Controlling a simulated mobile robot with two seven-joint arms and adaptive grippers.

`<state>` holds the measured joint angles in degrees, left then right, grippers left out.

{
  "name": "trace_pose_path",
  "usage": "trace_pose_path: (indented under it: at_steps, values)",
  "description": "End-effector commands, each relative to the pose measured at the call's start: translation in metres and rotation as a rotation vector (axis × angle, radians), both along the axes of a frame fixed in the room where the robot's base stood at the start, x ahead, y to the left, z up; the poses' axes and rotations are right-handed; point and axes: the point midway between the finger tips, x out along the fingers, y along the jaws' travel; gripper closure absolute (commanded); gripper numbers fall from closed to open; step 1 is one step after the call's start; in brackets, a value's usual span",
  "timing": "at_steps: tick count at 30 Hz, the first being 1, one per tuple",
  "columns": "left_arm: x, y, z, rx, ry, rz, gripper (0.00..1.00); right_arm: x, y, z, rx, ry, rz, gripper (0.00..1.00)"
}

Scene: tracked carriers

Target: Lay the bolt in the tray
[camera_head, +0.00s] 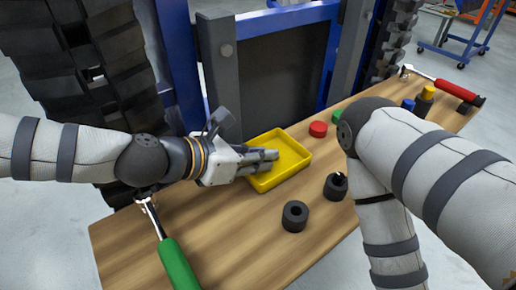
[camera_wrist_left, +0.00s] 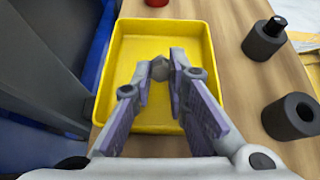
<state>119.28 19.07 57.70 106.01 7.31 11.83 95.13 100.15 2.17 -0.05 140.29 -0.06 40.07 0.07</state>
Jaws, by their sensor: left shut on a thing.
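The yellow tray (camera_head: 290,176) lies on the wooden bench top below and around my left fingers; it also shows in the left wrist view (camera_wrist_left: 130,48). My left gripper (camera_head: 272,159) reaches in from the left, over the tray. In the left wrist view its fingertips (camera_wrist_left: 161,68) are closed on a small grey bolt (camera_wrist_left: 159,69), seen with its hexagonal end at the tips. The bolt is over the tray's interior; I cannot tell whether it touches the floor. In the head view the fingers hide the bolt. My right gripper is out of view.
Black rings (camera_head: 295,216) stand in front of the tray, one (camera_head: 336,187) with a pin in it. A red cap (camera_head: 318,129) is behind. A green-handled tool (camera_head: 175,262) lies at left, a red-handled one (camera_head: 452,88) at far right. A track (camera_head: 75,60) rises behind.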

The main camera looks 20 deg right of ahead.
Motion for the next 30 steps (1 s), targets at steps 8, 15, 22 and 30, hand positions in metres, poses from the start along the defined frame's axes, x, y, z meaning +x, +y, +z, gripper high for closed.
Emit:
trace_pose_path:
  at_steps: [8, 15, 22, 30]
  values:
    - [0.0, 0.0, 0.001, 0.0, -0.002, 0.0, 0.68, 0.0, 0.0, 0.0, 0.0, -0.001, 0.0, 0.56]
    - [0.0, 0.0, 0.001, 0.0, 0.0, 0.001, 0.62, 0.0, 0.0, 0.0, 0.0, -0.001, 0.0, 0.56]
    - [-0.007, 0.021, 0.014, -0.002, -0.001, 0.003, 0.62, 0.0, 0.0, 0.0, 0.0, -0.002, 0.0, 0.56]
    - [-0.029, 0.078, 0.05, -0.002, -0.002, 0.004, 0.62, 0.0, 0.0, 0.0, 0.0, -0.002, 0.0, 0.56]
